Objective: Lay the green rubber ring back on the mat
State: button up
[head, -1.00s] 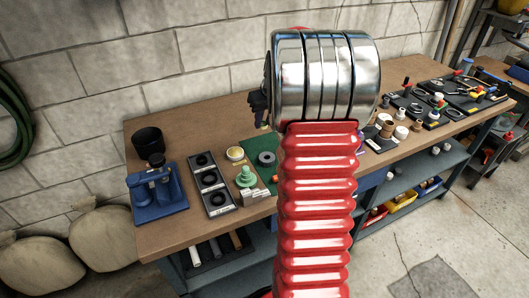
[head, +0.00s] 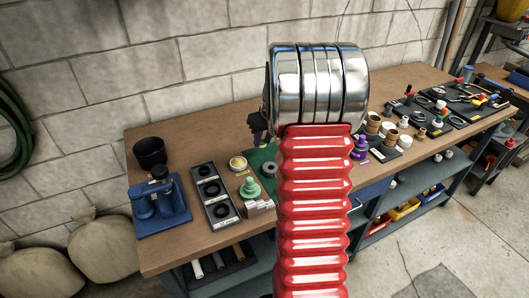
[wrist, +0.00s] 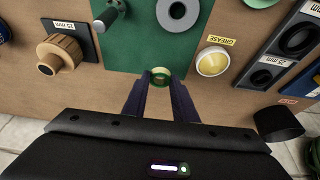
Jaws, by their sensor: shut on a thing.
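The green rubber ring (wrist: 159,77) is between the tips of my gripper (wrist: 160,80) in the wrist view, its opening showing brown inside. My gripper is shut on it. The green mat (wrist: 145,50) lies just beyond the fingertips; the ring overlaps its near edge in the picture, and I cannot tell its height. In the head view my gripper (head: 258,128) is a dark shape above the wall side of the mat (head: 256,160); the ring is not clear there. A grey ring (wrist: 178,14) lies on the mat, as the head view also shows (head: 268,169).
A yellow-topped grease tin (wrist: 213,61) stands close right of the fingertips in the wrist view. A green stepped piece (head: 249,188) stands at the mat's edge. Black rings sit in a tray (head: 226,222). A black cup (head: 150,152) and blue fixture (head: 160,205) are farther left.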

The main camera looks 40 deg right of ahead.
aim_at(264, 146)
jog(key=shift+f, duration=0.55)
jog(key=shift+f, duration=1.85)
jog(key=shift+f, duration=0.1)
jog(key=o, duration=0.9)
jog(key=shift+o, duration=0.2)
jog(key=v, duration=1.2)
jog(key=shift+a, duration=0.1)
